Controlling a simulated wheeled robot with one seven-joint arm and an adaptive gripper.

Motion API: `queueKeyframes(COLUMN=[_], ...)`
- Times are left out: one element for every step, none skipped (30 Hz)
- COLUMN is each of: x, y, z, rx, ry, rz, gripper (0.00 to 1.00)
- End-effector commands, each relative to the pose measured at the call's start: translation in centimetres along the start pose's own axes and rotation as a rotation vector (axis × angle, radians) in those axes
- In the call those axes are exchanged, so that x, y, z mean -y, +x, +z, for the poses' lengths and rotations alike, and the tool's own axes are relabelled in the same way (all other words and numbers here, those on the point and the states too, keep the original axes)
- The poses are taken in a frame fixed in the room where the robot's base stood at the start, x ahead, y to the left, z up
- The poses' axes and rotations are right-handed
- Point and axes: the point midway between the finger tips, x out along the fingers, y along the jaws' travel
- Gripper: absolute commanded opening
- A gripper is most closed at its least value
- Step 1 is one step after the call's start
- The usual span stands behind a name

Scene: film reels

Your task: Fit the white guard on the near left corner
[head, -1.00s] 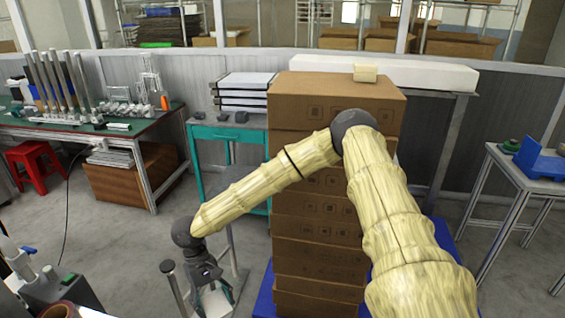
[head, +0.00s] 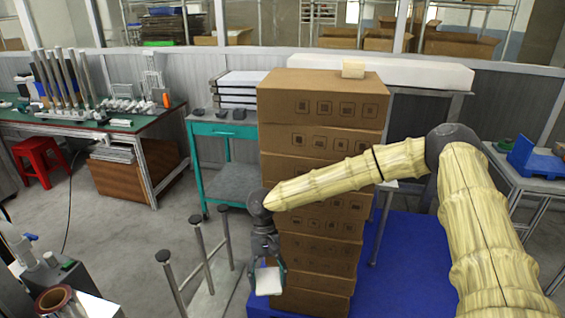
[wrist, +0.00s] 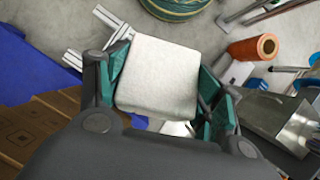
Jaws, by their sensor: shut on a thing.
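My gripper (head: 267,268) is shut on the white guard (head: 268,281), a small pale block-like piece. In the wrist view the guard (wrist: 158,76) sits between the teal finger pads of my gripper (wrist: 165,88). In the head view it hangs low by the near left corner of the stack of brown boxes (head: 322,108). I cannot tell whether it touches the boxes. The lower part of that corner is partly hidden behind my gripper. The boxes stand on a blue pallet (head: 400,262).
A small cream block (head: 353,69) lies on top of the stack. A stand with metal posts (head: 198,240) is left of my gripper. A teal cart (head: 222,130) stands behind, and a machine with a brown roll (head: 58,298) is at the lower left.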

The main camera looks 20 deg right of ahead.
Motion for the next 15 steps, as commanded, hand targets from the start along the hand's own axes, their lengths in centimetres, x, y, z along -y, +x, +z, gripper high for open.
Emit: queueKeyframes(x=[0.2,0.3,0.4,0.5,0.6,0.7,0.7,0.8,0.9,0.9,1.0,1.1,1.1,1.2,1.2], y=[-1.9,-3.1,-4.8,-5.9,-7.1,-8.7,-9.7,-10.7,-12.0,-12.9,-13.8,-15.0,-15.8,-16.6,-17.7], z=[-1.2,-1.6,-2.2,-2.6,-2.9,-3.2,-3.4,-3.6,-3.8,-3.9,-4.0,-4.2,-4.2,-4.3,-4.4], rx=[0.009,0.021,0.036,0.048,0.057,0.069,0.079,0.087,0.097,0.104,0.111,0.118,0.124,0.128,0.133], ry=[0.093,0.159,0.248,0.314,0.375,0.454,0.511,0.564,0.632,0.683,0.731,0.793,0.838,0.882,0.94], rz=[-0.049,-0.08,-0.125,-0.158,-0.191,-0.234,-0.265,-0.294,-0.335,-0.364,-0.392,-0.43,-0.459,-0.486,-0.523], gripper=[0.39,0.39,0.39,0.39,0.39,0.39,0.39,0.39,0.39,0.39,0.39,0.39,0.39,0.39,0.39])
